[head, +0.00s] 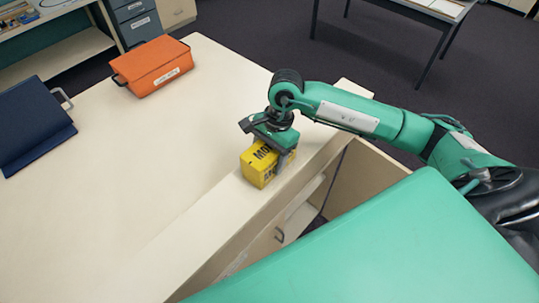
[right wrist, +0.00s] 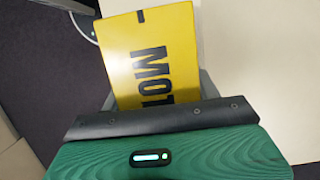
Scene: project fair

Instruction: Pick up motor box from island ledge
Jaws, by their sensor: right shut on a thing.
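The motor box (head: 257,168) is a small yellow box with black lettering. It is at the ledge (head: 210,213) along the near edge of the cream island. My right gripper (head: 272,150) reaches it from above and is shut on it. In the right wrist view the yellow box (right wrist: 152,58) fills the space beyond the gripper (right wrist: 165,108), with "MOT" readable on it. I cannot tell whether the box still touches the ledge. My left gripper is not in view.
An orange case (head: 153,66) and a dark blue case (head: 32,122) lie on the island top (head: 120,170), well away from the box. A table (head: 425,15) stands at the back right.

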